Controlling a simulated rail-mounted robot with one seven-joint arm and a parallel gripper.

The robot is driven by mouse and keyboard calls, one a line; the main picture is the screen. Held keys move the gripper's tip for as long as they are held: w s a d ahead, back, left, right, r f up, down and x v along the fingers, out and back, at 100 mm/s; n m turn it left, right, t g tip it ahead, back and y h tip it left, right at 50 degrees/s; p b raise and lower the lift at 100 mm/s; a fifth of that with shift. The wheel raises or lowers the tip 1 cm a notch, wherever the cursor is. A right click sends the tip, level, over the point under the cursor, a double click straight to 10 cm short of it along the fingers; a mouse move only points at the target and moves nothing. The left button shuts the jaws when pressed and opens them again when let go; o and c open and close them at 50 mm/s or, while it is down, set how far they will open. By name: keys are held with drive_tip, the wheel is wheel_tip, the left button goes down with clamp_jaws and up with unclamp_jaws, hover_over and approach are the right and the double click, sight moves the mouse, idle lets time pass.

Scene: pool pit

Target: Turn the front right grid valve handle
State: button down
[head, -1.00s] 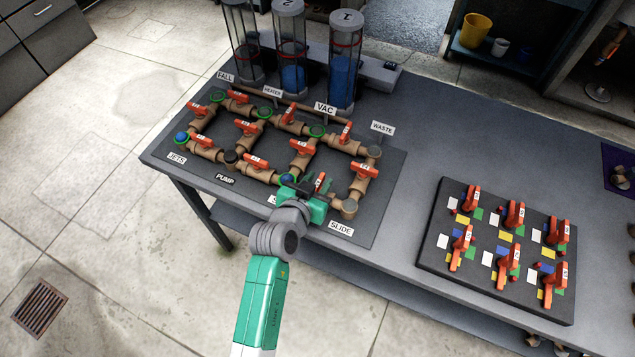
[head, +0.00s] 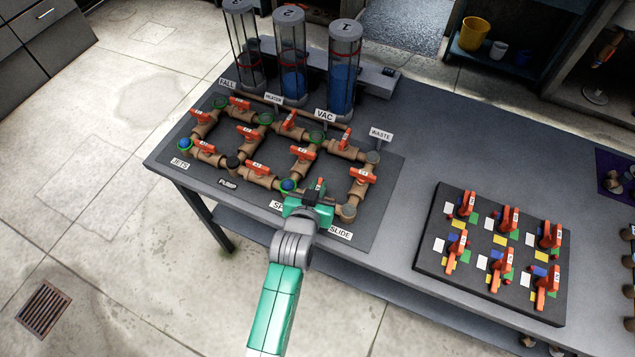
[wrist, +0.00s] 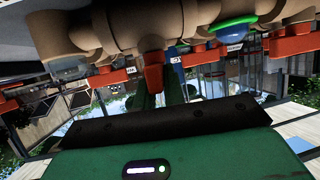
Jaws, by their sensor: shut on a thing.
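The pipe grid (head: 344,153) stands on a dark board on the bench, with red valve handles on its brown pipes. The front right valve handle (head: 320,184) shows only as a small red piece behind my green gripper (head: 316,193). In the wrist view the red handle (wrist: 153,72) hangs below a brown pipe (wrist: 140,25), at the green fingers. My gripper is shut on this handle; the fingertips and the exact grip are partly hidden.
Three clear cylinders, two with visible blue liquid (head: 342,85), stand behind the grid. Other red handles (head: 361,175) are close by. A second board (head: 425,255) with several red handles lies to the right. Bare grey bench (head: 410,200) lies between the boards.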

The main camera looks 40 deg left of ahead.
drive_tip(key=shift+w+d+f+n+g+y+b, duration=0.1)
drive_tip(key=shift+w+d+n+g+y+b, duration=0.1)
drive_tip(key=shift+n+g+y+b, duration=0.45)
drive_tip(key=shift+f+n+g+y+b, duration=0.25)
drive_tip(key=shift+n+y+b, duration=0.3)
drive_tip(key=shift+n, duration=0.1)
drive_tip(key=n+g+y+b, duration=0.1)
drive_tip(key=b, duration=0.1)
drive_tip(key=n+g+y+b, duration=0.1)
drive_tip(key=b, duration=0.2)
drive_tip(key=shift+s+a+f+n+g+b, duration=0.1)
drive_tip(key=shift+f+n+g+b, duration=0.1)
drive_tip(key=shift+n+g+b, duration=0.15)
drive_tip(key=n+g+y+b, duration=0.2)
drive_tip(key=n+g+b, duration=0.3)
drive_tip(key=g+b, duration=0.1)
drive_tip(key=shift+r+n+b, duration=0.15)
drive_tip(key=shift+n+b, duration=0.2)
drive_tip(key=shift+b, duration=0.45)
drive_tip(key=n+g+b, duration=0.4)
drive_tip(key=g+b, duration=0.1)
drive_tip(key=shift+s+r+n+g, duration=0.1)
drive_tip(key=shift+r+n+g, duration=0.05)
drive_tip(key=shift+n+g, duration=0.15)
drive_tip(key=shift+n+g+h, duration=0.25)
drive_tip(key=shift+n+h, duration=0.05)
